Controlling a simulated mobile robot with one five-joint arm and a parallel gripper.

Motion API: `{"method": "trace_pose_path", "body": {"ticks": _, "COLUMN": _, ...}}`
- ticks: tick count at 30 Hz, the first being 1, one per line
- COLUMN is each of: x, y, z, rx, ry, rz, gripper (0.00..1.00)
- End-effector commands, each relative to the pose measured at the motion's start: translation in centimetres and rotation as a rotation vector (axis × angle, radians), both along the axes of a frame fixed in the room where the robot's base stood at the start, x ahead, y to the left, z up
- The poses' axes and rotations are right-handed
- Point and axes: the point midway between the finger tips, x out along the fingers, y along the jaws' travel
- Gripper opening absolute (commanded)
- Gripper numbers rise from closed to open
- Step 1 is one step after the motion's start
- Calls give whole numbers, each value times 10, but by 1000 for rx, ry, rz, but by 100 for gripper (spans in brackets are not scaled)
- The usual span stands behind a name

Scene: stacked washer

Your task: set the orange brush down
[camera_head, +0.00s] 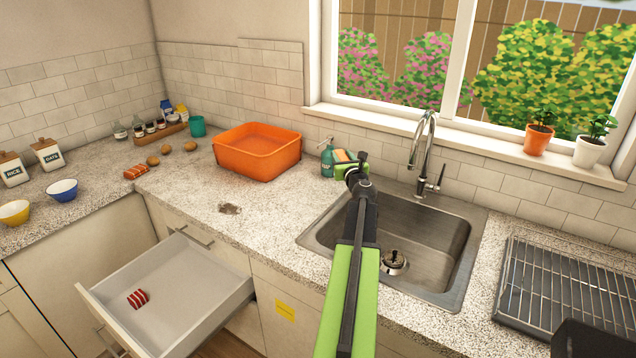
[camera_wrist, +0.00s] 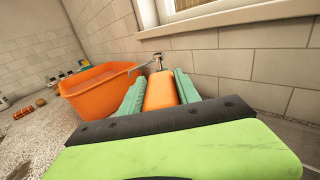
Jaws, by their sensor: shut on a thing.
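My gripper (camera_head: 357,170) reaches out over the counter's back edge, beside the left rim of the sink, in the head view. In the wrist view its two teal fingers are shut on the orange brush (camera_wrist: 160,92), which lies between them. Only the brush's orange near part shows there; its far end is hard to make out. In the head view the brush is hidden or too small to tell behind the gripper.
An orange tub (camera_head: 257,153) stands on the counter (camera_head: 275,215) to the left. A teal soap bottle (camera_head: 327,160) and sponges (camera_head: 342,157) sit just behind my gripper. The sink (camera_head: 440,240) and faucet (camera_head: 424,140) are right. An open drawer (camera_head: 190,290) juts out. Counter left of the sink is mostly clear.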

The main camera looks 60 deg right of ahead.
Motion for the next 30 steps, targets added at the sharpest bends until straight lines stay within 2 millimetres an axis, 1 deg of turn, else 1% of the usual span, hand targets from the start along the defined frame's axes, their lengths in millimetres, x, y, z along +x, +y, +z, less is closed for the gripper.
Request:
{"method": "trace_pose_path", "body": {"ticks": 2, "x": 14, "y": -3, "z": -13, "rx": 0, "ry": 0, "rz": 4, "gripper": 0}}
{"method": "trace_pose_path", "body": {"ticks": 6, "x": 51, "y": -10, "z": -39, "rx": 0, "ry": 0, "rz": 2, "gripper": 0}}
{"method": "trace_pose_path", "body": {"ticks": 9, "x": 77, "y": -15, "z": -54, "rx": 0, "ry": 0, "rz": 1, "gripper": 0}}
{"method": "trace_pose_path", "body": {"ticks": 12, "x": 97, "y": -18, "z": -65, "rx": 0, "ry": 0, "rz": 1, "gripper": 0}}
{"method": "trace_pose_path", "body": {"ticks": 15, "x": 109, "y": -19, "z": -70, "rx": 0, "ry": 0, "rz": 0, "gripper": 0}}
{"method": "trace_pose_path", "body": {"ticks": 20, "x": 113, "y": -19, "z": -69, "rx": 0, "ry": 0, "rz": -1, "gripper": 0}}
{"method": "trace_pose_path", "body": {"ticks": 22, "x": 113, "y": -19, "z": -73, "rx": 0, "ry": 0, "rz": -1, "gripper": 0}}
{"method": "trace_pose_path", "body": {"ticks": 23, "x": 113, "y": -19, "z": -76, "rx": 0, "ry": 0, "rz": -1, "gripper": 0}}
{"method": "trace_pose_path", "body": {"ticks": 28, "x": 113, "y": -19, "z": -107, "rx": 0, "ry": 0, "rz": -2, "gripper": 0}}
{"method": "trace_pose_path", "body": {"ticks": 30, "x": 113, "y": -19, "z": -114, "rx": 0, "ry": 0, "rz": -2, "gripper": 0}}
